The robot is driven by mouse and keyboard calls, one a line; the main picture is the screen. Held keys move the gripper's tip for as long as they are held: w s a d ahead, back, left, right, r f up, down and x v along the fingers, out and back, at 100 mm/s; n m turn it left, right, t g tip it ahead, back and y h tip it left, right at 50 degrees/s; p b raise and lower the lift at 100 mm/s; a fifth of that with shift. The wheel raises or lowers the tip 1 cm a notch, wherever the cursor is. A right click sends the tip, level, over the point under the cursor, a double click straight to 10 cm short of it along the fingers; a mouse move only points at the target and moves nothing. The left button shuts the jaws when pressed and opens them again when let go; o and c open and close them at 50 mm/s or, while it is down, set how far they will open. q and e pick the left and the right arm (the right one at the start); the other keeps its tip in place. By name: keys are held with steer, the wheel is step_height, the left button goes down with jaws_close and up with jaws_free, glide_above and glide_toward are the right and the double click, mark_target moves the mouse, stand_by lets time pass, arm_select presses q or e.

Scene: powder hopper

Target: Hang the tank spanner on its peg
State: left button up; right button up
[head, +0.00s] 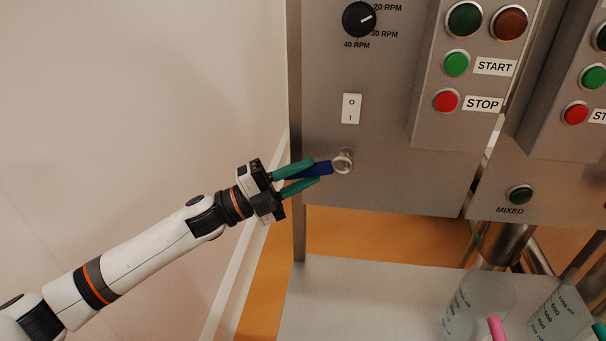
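The tank spanner has a blue handle (324,168) and a silver ring-shaped end (343,161). My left gripper (315,172), with green fingers, appears shut on the blue handle, one finger above it and one below. The ring end is up against the lower left of the steel panel (400,165), pointing right. The peg is not clearly distinguishable; the ring end covers the spot, so I cannot tell whether the ring is around a peg or only in front of it.
Above the spanner are a white rocker switch (351,108) and a speed knob (359,18). A button box (470,80) juts out to the right. Below is a steel shelf (350,300) with clear beakers (478,303) at right. A pink stick-like thing (497,329) stands near them.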

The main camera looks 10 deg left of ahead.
arm_select(q)
steer(key=o, duration=0.4)
steer(key=shift+s+a+r, duration=0.1)
steer(key=shift+s+a, duration=0.05)
steer(key=shift+s, duration=0.05)
